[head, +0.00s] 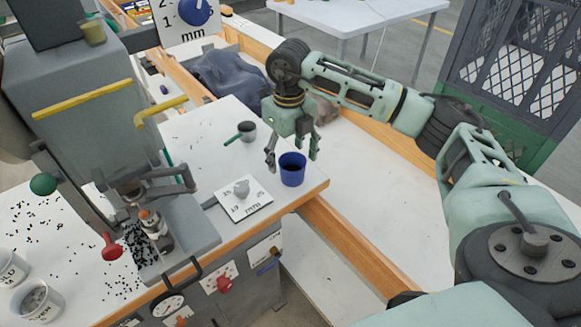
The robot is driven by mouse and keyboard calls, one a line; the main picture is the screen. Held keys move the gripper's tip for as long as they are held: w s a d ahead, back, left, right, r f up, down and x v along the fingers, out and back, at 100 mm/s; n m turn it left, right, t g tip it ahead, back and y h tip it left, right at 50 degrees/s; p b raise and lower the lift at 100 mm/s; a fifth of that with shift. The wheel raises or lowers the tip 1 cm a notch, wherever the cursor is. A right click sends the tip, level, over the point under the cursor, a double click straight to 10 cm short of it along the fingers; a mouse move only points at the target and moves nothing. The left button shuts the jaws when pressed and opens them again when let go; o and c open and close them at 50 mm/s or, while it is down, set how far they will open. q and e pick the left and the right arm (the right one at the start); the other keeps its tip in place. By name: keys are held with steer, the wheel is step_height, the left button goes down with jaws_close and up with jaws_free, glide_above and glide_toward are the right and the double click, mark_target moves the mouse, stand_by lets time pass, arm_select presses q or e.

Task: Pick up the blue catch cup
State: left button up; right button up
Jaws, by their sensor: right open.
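The blue catch cup (292,170) stands upright on the white bench top near its right corner. Its open mouth faces up and its inside is dark. My right gripper (292,160) hangs above the cup, pointing down. It is open and empty, with one finger to the left of the cup and the other at its right rim. Whether a finger touches the cup I cannot tell. My left gripper is not in view.
A grey cup with a green handle (247,131) stands left of the blue cup. A white marked plate (243,198) lies nearby. The grey press (100,120) fills the left. Small black bits are scattered around it. A wooden edge (345,245) runs below right.

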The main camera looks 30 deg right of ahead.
mark_target(291, 169)
steer(key=f, duration=0.1)
steer(key=f+p, duration=0.1)
steer(key=f, duration=0.1)
steer(key=shift+d+f, duration=0.25)
steer(key=shift+f, duration=0.15)
steer(key=shift+f+p, duration=0.3)
steer(key=shift+f, duration=0.5)
steer(key=c, duration=0.8)
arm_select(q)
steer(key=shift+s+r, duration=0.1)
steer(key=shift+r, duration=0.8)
arm_select(e)
steer(key=c, duration=0.4)
